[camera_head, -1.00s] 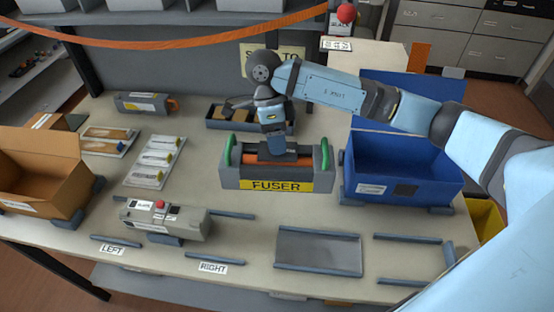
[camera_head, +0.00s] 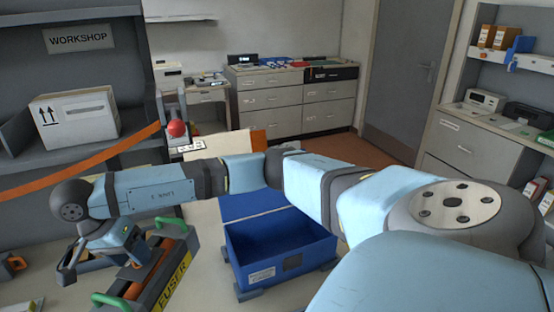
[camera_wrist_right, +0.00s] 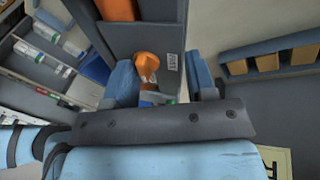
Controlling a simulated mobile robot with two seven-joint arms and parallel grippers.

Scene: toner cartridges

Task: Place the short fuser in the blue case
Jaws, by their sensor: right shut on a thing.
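The fuser (camera_head: 176,280) is a grey unit with an orange roller, green end handles and a yellow FUSER label, at the lower left of the head view. My right gripper (camera_head: 130,256) reaches down onto its middle and is shut on it. In the right wrist view, an orange part (camera_wrist_right: 146,66) shows between the blue fingers. The open blue case (camera_head: 305,267) stands to the right of the fuser, its lid tilted back. The fuser is outside the case. I cannot tell whether it is clear of the table. My left gripper is out of view.
My right arm crosses the view above the case. A white carton (camera_head: 75,120) sits on the workshop shelf at the left. An orange strap (camera_head: 85,168) and a red ball (camera_head: 177,128) are behind the arm. Drawer cabinets (camera_head: 290,100) stand at the back.

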